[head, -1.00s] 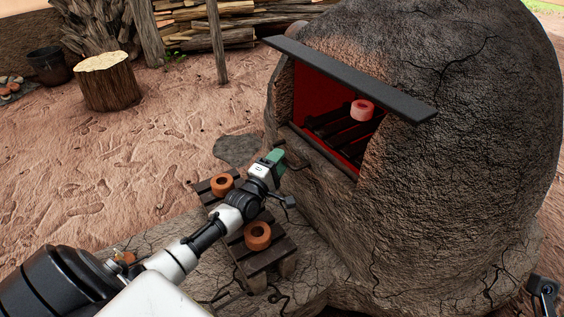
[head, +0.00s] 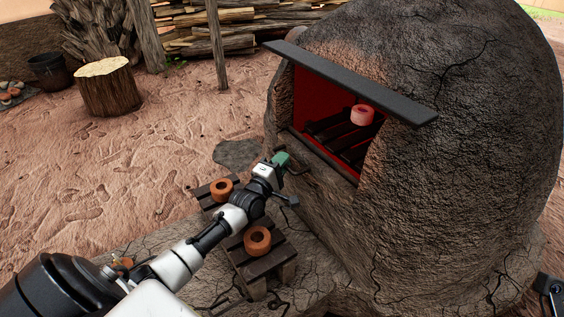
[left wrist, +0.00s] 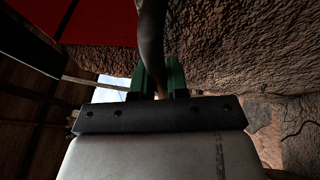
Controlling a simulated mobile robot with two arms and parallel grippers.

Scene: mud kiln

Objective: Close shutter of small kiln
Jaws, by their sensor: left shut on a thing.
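The kiln (head: 440,170) is a dark cracked mud dome. Its front opening (head: 288,95) stands open and shows a red interior. A dark handle (head: 301,169) sticks out below the lower left edge of the opening. In the left wrist view the handle (left wrist: 150,35) is a dark curved bar between the green fingers. My left gripper (head: 282,160) is shut on this handle; it also shows in the left wrist view (left wrist: 160,82). The shutter panel itself is not clearly told apart. Part of my right gripper (head: 550,286) shows at the lower right edge, its jaws unclear.
A dark slab (head: 350,80) juts out above the opening. A pinkish clay ring (head: 362,114) sits on dark bars inside. Below my left arm, clay rings (head: 257,240) stand on wooden slat stands (head: 262,265). A stump (head: 105,88) stands on open ground at the left.

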